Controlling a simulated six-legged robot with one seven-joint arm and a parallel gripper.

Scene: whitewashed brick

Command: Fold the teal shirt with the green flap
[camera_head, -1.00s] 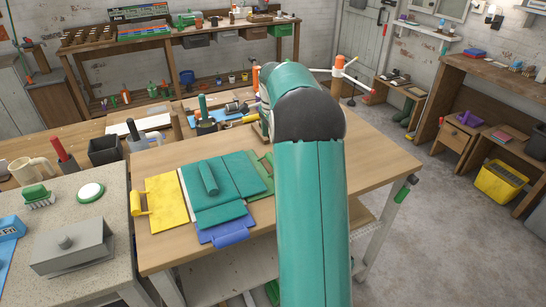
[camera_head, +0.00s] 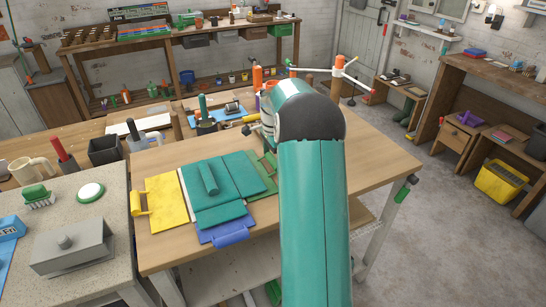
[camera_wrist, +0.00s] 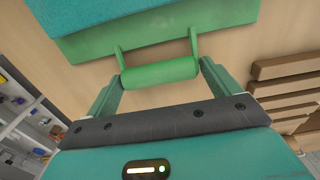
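The teal shirt (camera_head: 235,176) lies flat on the folding board, with a teal roll (camera_head: 208,178) on top of it. The green flap (camera_head: 263,184) lies flat at the right side and partly shows from under the shirt. In the wrist view the flap (camera_wrist: 150,27) has a round green handle bar (camera_wrist: 160,75) on two brackets, and a teal edge of the shirt (camera_wrist: 90,14) is above it. My gripper (camera_wrist: 160,80) is open, one finger near each end of the bar. I cannot tell whether they touch. My arm mostly hides the gripper in the head view.
A yellow flap (camera_head: 166,202) lies to the left and a blue flap (camera_head: 226,231) at the front. The wooden table (camera_head: 380,160) is clear to the right. A grey lidded box (camera_head: 70,247) stands on the left counter. Tools and an orange-topped post (camera_head: 257,76) stand behind.

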